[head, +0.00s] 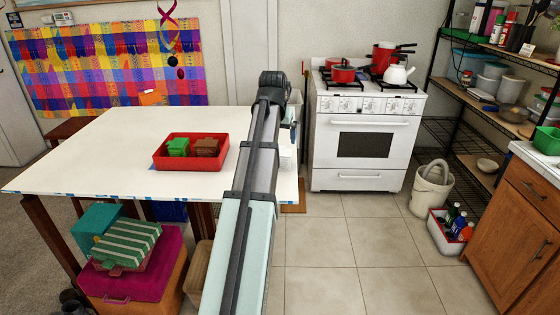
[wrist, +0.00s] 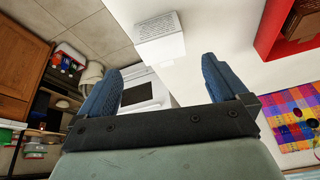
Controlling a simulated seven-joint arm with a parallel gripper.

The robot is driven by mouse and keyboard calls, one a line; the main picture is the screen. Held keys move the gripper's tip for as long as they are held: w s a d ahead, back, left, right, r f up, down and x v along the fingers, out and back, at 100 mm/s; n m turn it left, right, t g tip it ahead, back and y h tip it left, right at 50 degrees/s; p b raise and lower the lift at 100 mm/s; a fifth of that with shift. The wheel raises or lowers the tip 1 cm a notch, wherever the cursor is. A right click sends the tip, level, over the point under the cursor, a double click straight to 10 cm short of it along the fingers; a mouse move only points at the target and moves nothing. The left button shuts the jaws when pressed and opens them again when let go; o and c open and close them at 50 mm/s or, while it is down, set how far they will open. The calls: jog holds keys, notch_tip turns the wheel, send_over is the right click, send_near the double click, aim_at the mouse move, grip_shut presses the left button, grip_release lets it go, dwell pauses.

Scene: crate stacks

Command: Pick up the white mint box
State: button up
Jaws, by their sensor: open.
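The white mint box (wrist: 160,40) sits on the white table near its edge in the wrist view, with small dark print on one face. It is beyond the fingertips and roughly centred between them, not touched. My gripper (wrist: 162,68) is open, its two blue fingers wide apart with nothing between them. In the head view my arm covers most of that part of the table, and I cannot make out the box clearly there.
A red tray (head: 160,161) with a green box (head: 178,147) and a brown box (head: 205,147) stands on the white table (head: 90,150), left of my arm. The table's left part is clear. A white stove (head: 366,140) stands beyond the table's right side.

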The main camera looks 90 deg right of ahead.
aim_at(280, 154)
jog(key=shift+n, duration=0.7)
jog(key=x, duration=0.8)
jog(key=shift+d+f, duration=0.15)
jog(key=shift+f, duration=0.15)
jog(key=shift+d+x, duration=0.2)
jog(key=shift+x, duration=2.45)
jog(key=shift+s+r, duration=0.1)
jog(key=shift+r, duration=0.05)
jog(key=c, duration=0.7)
